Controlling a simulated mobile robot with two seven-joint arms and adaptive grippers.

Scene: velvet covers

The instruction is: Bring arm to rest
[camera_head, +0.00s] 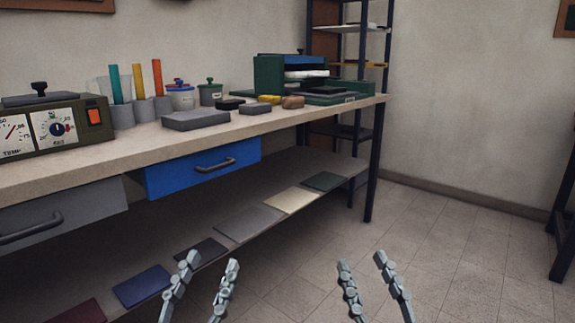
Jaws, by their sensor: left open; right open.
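My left gripper (212,262) shows at the bottom, left of centre. Its two grey fingers are apart, with nothing between them. My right gripper (361,260) is at the bottom, right of centre, also open and empty over the tiled floor. Both point up in the picture, side by side with a gap between them. They appear in front of the lower shelf and floor, clear of the workbench (322,115). My arms behind the fingers are out of view.
The bench has a blue drawer (203,168) and a grey drawer (62,214). Flat coloured covers, including a blue one (142,286), lie on the lower shelf (262,196). A control box (55,122) and a green device (268,75) stand on top. The floor (460,245) at right is clear.

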